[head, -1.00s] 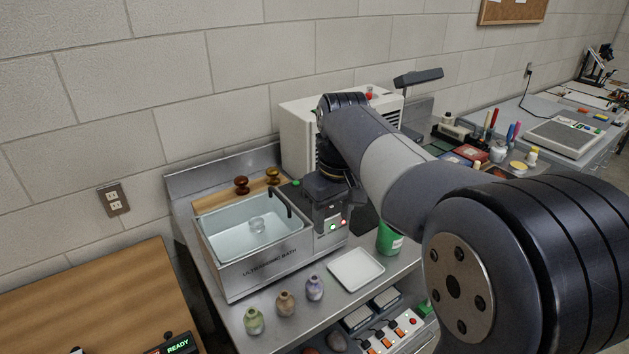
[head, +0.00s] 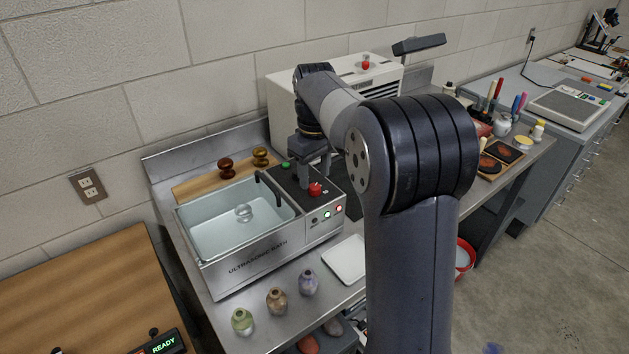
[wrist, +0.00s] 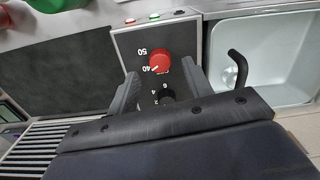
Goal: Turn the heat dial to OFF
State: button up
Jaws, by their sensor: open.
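The heat dial is a red round knob on the ultrasonic bath's black control top. It shows in the head view (head: 315,189) and the wrist view (wrist: 160,61). Its white mark points toward the 40; a 50 is printed beside it. I cannot see an OFF label. A black knob (wrist: 166,97) with smaller numbers sits nearer my gripper. In the wrist view my open gripper (wrist: 160,84) has one finger either side of the knobs, with nothing held. In the head view my gripper (head: 313,172) is above the control top, behind the red dial; its fingertips are partly hidden.
The bath's water basin (head: 198,222) lies beside the controls, with a black bent handle (wrist: 238,66) at its edge. A green button (head: 285,165) is on the control top. Small vases (head: 277,300) and a white tray (head: 346,259) stand in front. A white vented cabinet (head: 285,92) stands behind.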

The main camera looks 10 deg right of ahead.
aim_at(315, 189)
jog(key=shift+f, duration=1.5)
jog(key=shift+c, duration=0.2)
jog(key=c, duration=0.9)
